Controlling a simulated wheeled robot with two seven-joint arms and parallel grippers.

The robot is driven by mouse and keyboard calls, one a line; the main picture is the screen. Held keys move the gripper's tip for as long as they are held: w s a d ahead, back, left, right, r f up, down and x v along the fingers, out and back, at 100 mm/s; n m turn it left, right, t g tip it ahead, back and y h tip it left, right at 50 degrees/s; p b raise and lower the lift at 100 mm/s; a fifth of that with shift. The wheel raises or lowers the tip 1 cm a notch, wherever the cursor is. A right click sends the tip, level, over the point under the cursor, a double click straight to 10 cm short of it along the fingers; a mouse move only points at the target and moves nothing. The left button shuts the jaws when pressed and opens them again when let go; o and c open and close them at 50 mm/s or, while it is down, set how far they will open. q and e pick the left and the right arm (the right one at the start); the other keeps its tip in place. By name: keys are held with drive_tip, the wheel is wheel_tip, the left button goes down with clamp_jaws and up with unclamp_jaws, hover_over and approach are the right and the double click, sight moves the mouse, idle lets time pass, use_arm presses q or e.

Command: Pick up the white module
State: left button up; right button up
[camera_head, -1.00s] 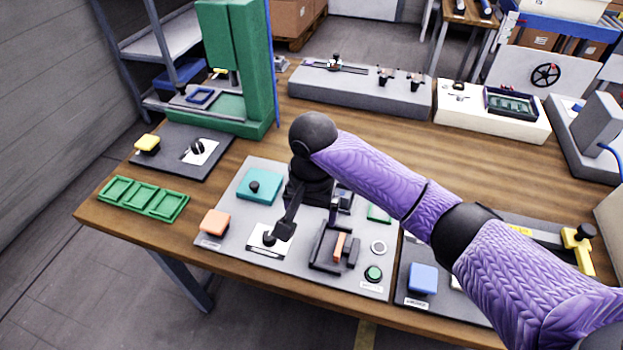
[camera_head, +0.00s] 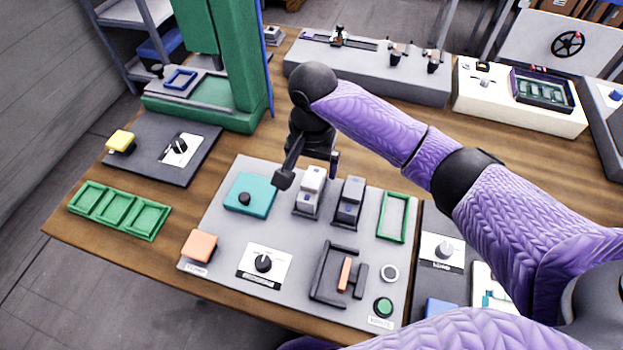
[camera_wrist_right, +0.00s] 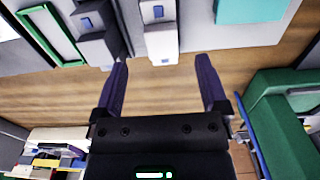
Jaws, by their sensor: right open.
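The white module (camera_head: 312,182) stands in a light holder at the back of the grey board (camera_head: 220,238), between a teal block (camera_head: 250,195) and a dark grey module (camera_head: 349,197). In the right wrist view the white module (camera_wrist_right: 159,22) is at the top, ahead of the gap between my fingers. My right gripper (camera_head: 309,167) is just behind the module in the head view, seen partly from above. Its two purple fingers (camera_wrist_right: 162,72) are apart with nothing between them. My left gripper is out of view.
A green press (camera_head: 215,65) stands at back left. An orange block (camera_head: 199,246), a dial, a dark fixture (camera_head: 325,272) and a green button (camera_head: 383,306) are at the board's front. An empty green frame (camera_head: 393,217) lies right of the modules. Bare wood lies behind the board.

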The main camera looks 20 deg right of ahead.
sight(312, 180)
drive_tip(key=f+b, duration=0.3)
drive_tip(key=f, duration=0.5)
drive_tip(key=shift+w+b, duration=0.2)
drive_tip(key=shift+b, duration=0.15)
drive_tip(key=shift+r, duration=0.15)
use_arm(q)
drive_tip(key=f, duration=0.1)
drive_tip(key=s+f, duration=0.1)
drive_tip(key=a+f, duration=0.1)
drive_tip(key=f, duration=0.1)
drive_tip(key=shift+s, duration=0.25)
use_arm(e)
clamp_jaws()
